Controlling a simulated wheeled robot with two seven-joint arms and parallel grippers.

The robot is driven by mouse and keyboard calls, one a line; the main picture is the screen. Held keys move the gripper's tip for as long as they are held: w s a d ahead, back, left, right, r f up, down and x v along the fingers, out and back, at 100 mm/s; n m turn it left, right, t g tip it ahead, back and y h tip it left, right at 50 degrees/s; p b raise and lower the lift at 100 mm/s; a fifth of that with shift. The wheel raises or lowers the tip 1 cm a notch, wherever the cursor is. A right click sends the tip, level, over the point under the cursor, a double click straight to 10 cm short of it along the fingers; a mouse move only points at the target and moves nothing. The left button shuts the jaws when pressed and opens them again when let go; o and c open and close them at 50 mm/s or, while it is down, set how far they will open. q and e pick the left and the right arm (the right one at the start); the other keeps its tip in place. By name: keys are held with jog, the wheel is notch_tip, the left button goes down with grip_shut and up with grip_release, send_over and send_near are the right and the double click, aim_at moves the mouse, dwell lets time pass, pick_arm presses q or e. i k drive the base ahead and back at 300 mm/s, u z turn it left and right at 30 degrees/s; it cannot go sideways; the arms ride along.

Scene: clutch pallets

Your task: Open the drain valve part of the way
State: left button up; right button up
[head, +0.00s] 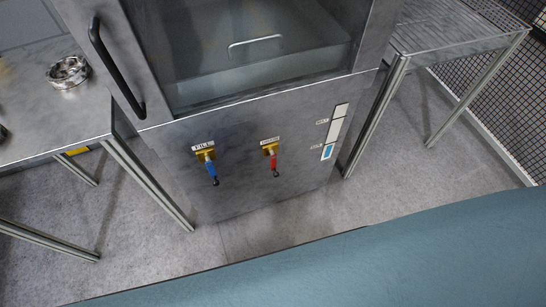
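Two valves are on the lower front panel (245,145) of a grey metal cabinet. The right valve (271,150) has a brass body and a red lever (275,165) that hangs almost straight down. The small label above it is too blurred to read surely. The left valve (205,155) has a brass body, a blue lever (211,170) pointing down and slightly right, and a label that reads FILL. Neither of my grippers is in view, and nothing touches the levers.
A gauge strip (335,130) right of the valves shows blue at its bottom. A glass door (240,60) with a black handle (115,70) is above. Metal tables stand left (50,125) and right (440,45); a metal ring part (68,72) lies on the left one.

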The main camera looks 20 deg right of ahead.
aim_at(273, 156)
jog(key=z, duration=0.15)
jog(key=k, duration=0.9)
jog(key=u, duration=0.8)
jog(key=i, duration=1.15)
jog(key=z, duration=0.65)
